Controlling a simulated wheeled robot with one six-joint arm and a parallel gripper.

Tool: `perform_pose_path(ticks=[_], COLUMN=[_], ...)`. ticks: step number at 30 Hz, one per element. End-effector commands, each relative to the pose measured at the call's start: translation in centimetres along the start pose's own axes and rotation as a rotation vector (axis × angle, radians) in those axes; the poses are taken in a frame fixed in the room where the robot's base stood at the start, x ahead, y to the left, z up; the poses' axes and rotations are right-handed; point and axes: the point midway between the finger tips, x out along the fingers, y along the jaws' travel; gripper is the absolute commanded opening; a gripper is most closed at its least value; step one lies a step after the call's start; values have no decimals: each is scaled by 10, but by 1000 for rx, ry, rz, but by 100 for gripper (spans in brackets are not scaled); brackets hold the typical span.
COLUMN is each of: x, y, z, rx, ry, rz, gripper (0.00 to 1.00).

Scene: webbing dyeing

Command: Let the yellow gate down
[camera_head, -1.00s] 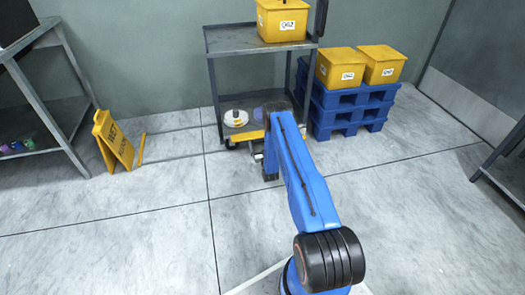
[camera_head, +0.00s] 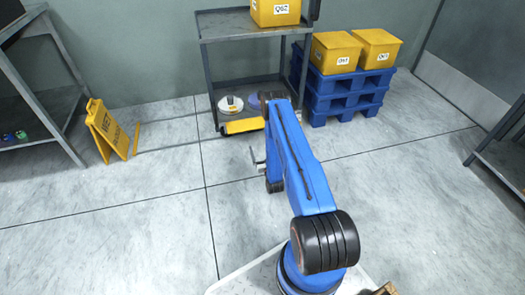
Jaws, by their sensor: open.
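A yellow bar (camera_head: 243,125), which looks like the yellow gate, lies along the front edge of the grey cart's (camera_head: 250,30) lower shelf. Its right end is hidden behind my blue arm; I cannot tell clearly whether it is raised or lowered. My gripper (camera_head: 256,160) shows partly as grey metal fingers to the left of my arm. It is open, appears empty, and is apart from the bar, lower in the picture. Part of it is hidden by the arm.
A white reel (camera_head: 231,104) sits on the lower shelf and a yellow bin (camera_head: 275,12) on the top one. Blue pallets (camera_head: 342,95) with yellow bins stand right. A yellow floor sign (camera_head: 108,130) stands left. Floor in front is clear.

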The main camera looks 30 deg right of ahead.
Motion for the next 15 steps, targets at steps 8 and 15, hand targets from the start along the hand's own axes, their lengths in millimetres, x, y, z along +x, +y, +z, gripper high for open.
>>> perform_pose_path(ticks=[8, 15], x=[-5, -1], y=[0, -1], z=[0, -4], rx=[0, -1], ry=[2, -2], rz=[0, -2], gripper=[95, 62])
